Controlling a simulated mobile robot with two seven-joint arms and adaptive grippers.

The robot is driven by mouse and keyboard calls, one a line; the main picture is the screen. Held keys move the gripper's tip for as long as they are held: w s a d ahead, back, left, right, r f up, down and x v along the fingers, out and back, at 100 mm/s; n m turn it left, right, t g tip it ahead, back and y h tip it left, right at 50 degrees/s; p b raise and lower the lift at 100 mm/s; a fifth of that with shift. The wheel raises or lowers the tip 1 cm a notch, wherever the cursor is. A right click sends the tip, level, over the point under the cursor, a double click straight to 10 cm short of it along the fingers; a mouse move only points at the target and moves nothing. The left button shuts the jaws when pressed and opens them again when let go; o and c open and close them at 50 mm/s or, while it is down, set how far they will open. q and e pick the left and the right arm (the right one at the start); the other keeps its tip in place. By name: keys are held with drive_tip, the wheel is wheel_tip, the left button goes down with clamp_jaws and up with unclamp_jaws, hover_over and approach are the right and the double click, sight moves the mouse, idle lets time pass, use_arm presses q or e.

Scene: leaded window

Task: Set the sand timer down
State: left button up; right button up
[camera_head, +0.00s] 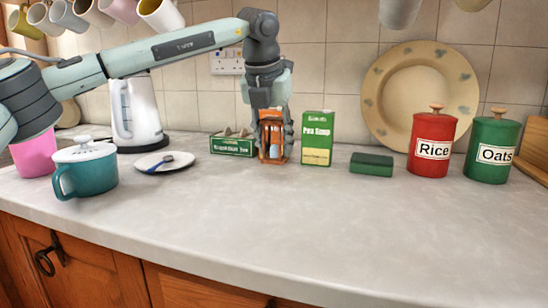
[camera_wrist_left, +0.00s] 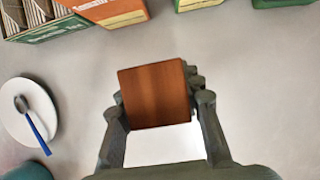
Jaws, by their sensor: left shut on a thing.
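The sand timer (camera_head: 272,149) has an orange-brown wooden frame with pale glass inside. In the head view it stands upright at the back of the counter, between the low green box and the Pea Soup box. My left gripper (camera_head: 269,107) points down from above and is shut on it. In the left wrist view the timer's square wooden end (camera_wrist_left: 155,95) sits between the two fingers of my left gripper (camera_wrist_left: 160,110). The timer's base looks at or close to the counter; I cannot tell whether it touches. My right gripper is not in view.
The low green box (camera_head: 232,146) is left of the timer; the Pea Soup box (camera_head: 317,138) is right. A dark green block (camera_head: 371,163), Rice canister (camera_head: 431,143) and Oats canister (camera_head: 492,148) stand farther right. A plate (camera_head: 168,166) lies left. The front counter (camera_head: 300,215) is clear.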

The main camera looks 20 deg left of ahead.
sight(274, 158)
use_arm(q)
drive_tip(key=shift+f, duration=1.75)
drive_tip(key=shift+f, duration=0.1)
drive_tip(key=o, duration=1.2)
drive_tip(key=shift+c, duration=0.2)
